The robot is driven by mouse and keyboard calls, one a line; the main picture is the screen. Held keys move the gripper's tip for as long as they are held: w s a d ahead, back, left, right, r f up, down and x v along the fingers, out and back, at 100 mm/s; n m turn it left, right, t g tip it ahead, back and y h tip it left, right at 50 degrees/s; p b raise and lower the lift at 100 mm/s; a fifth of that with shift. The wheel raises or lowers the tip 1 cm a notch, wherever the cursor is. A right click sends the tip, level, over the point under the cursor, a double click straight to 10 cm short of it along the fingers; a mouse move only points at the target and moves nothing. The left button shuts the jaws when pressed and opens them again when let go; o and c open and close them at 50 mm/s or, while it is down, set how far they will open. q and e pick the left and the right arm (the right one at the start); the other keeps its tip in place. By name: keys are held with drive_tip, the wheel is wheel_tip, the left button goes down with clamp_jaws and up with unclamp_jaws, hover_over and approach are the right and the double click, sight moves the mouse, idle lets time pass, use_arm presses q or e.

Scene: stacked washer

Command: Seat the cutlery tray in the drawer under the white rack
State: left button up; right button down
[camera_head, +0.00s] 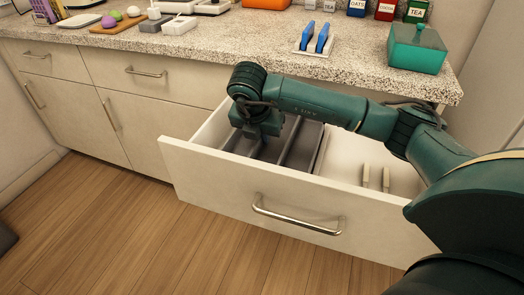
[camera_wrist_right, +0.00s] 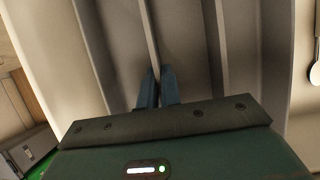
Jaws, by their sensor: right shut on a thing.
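The grey cutlery tray (camera_head: 306,146) is inside the open drawer (camera_head: 240,190), at the drawer's left end. Its long compartments also show in the wrist view (camera_wrist_right: 190,45). I cannot tell whether its underside rests flat on the drawer floor. My right gripper (camera_head: 258,138) points down over the tray's left part. In the wrist view its blue fingers (camera_wrist_right: 157,88) are shut on a thin divider of the tray. The white rack (camera_head: 315,52) stands on the counter above the drawer and holds two blue items. My left gripper is not in view.
Two pale narrow pieces (camera_head: 376,179) stand in the drawer's right part, with bare drawer floor around them. A green box (camera_head: 417,50) sits near the counter's right end. Canisters stand behind it. A wooden board (camera_head: 118,22) with round items lies at the left.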

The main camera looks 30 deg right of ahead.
sight(261, 148)
wheel_tip(261, 148, down, 5)
drive_tip(key=shift+r, duration=0.1)
drive_tip(key=c, duration=1.6)
unclamp_jaws()
drive_tip(key=v, duration=1.1)
drive_tip(key=shift+w+p, duration=0.1)
drive_tip(key=shift+p, duration=0.3)
drive_tip(key=shift+a+r, duration=0.2)
drive_tip(key=shift+r, duration=0.3)
